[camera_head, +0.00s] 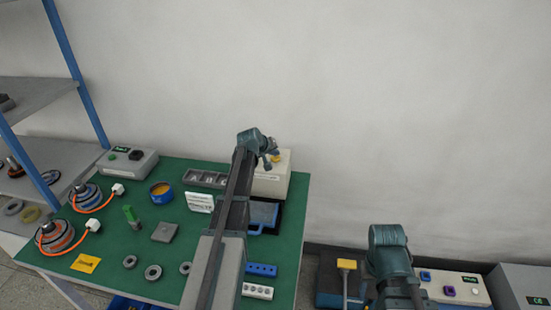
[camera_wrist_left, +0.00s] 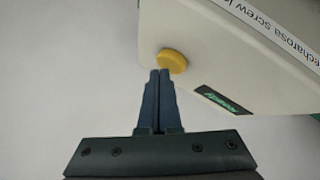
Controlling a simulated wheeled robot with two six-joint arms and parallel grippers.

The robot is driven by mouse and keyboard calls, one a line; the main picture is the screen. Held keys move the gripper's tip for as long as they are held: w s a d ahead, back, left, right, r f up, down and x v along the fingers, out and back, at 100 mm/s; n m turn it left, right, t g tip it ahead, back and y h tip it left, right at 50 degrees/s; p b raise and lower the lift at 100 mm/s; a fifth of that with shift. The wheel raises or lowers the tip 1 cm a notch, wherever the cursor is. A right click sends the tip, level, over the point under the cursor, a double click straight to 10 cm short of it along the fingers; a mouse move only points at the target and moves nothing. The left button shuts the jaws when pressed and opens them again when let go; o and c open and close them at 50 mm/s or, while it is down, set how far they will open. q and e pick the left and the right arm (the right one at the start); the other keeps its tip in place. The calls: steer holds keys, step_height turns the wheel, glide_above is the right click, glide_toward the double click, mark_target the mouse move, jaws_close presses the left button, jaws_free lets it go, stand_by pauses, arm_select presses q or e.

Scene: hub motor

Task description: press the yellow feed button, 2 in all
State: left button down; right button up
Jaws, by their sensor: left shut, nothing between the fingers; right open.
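The yellow feed button (camera_wrist_left: 172,61) is a round knob on the pale screw feeder box (camera_wrist_left: 225,40). In the head view the button (camera_head: 277,158) shows on top of the feeder (camera_head: 272,184), at the back right of the green table. My left gripper (camera_wrist_left: 160,72) is shut and empty. Its fingertips overlap the button's lower edge in the wrist view; whether they touch it I cannot tell. In the head view my left gripper (camera_head: 271,160) is right at the button. My right gripper (camera_head: 388,262) is off the table's right side, open, its fingers not clearly visible.
The green table (camera_head: 150,205) holds grey rings, two motors with orange cables (camera_head: 85,195), a blue cup (camera_head: 161,192), a blue tray (camera_head: 263,215) and a grey control box (camera_head: 128,162). Another control box (camera_head: 452,288) stands at lower right. The wall (camera_head: 400,110) is behind.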

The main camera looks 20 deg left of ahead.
mark_target(275, 159)
arm_select(q)
steer(key=shift+f+b, duration=0.4)
steer(key=shift+r, duration=0.15)
stand_by(0.5)
steer(key=shift+r+p, duration=0.8)
steer(key=shift+p, duration=0.15)
step_height(275, 159, up, 5)
steer(key=p, duration=0.5)
stand_by(0.4)
